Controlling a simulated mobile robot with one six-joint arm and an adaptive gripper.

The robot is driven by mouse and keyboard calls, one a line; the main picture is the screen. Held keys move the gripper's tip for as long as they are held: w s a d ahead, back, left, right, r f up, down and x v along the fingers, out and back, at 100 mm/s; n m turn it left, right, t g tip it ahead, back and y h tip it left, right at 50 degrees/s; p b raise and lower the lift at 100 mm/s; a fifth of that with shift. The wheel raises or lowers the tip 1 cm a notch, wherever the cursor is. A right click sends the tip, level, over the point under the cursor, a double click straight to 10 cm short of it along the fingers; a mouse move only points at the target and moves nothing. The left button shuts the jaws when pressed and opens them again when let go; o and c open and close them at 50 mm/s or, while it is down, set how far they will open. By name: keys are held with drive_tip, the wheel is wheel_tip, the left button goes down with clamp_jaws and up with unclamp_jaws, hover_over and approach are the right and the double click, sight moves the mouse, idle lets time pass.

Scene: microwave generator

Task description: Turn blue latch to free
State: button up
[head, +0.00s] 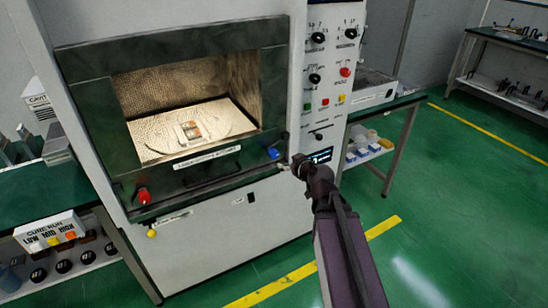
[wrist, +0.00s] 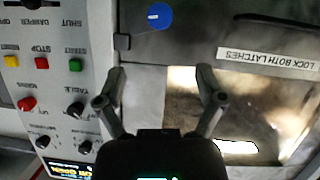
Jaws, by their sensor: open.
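The blue latch (head: 273,153) is at the lower right corner of the microwave's dark front frame (head: 215,168). In the wrist view, which is upside down, the blue latch (wrist: 158,16) shows as a round blue knob near the top edge. My gripper (head: 287,167) is just below and right of the latch in the head view. In the wrist view my gripper (wrist: 162,71) is open and empty, its two fingers spread apart. The knob lies beyond the fingertips, roughly in line with the gap, with no contact visible.
A red latch (head: 143,196) is at the frame's lower left. A label reading LOCK BOTH LATCHES (wrist: 267,60) is beside the gripper. The control panel (head: 328,75) with knobs and buttons stands close on the right. The green floor (head: 440,210) is mostly clear.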

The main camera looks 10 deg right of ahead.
sight(275, 154)
idle(0.3)
drive_tip(key=b+x, duration=0.5)
drive_tip(key=x, duration=0.9)
drive_tip(key=shift+s, duration=0.1)
drive_tip(key=c, duration=1.2)
